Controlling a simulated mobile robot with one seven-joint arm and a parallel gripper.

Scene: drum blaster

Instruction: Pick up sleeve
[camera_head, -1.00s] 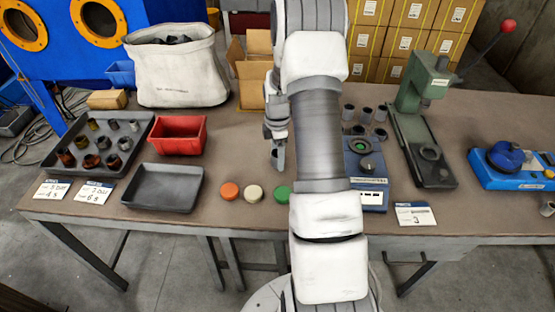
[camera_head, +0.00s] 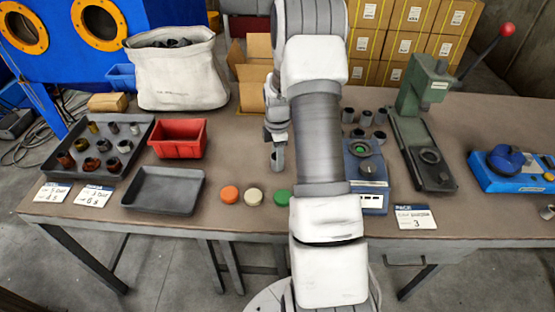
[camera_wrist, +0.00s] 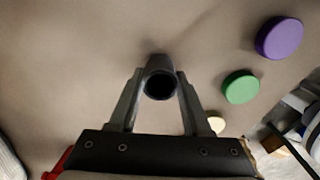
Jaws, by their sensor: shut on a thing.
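My gripper (camera_wrist: 160,88) is shut on a dark grey hollow sleeve (camera_wrist: 158,64) in the wrist view. The sleeve sits between the two fingertips with its round open end facing the camera. In the head view my gripper (camera_head: 278,158) hangs at the left of my arm, over the middle of the table (camera_head: 235,165). The sleeve cannot be made out clearly there. More sleeves, brown and grey, stand in the dark tray (camera_head: 52,172) at the left. Several grey sleeves (camera_head: 366,117) stand behind a blue device right of my arm.
Orange (camera_head: 229,194), cream (camera_head: 253,195) and green (camera_head: 282,196) discs lie near the front edge; a purple disc (camera_wrist: 280,38) shows in the wrist view. A red bin (camera_head: 178,150) and an empty dark tray (camera_head: 163,203) are left. A green press (camera_head: 420,95) stands right.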

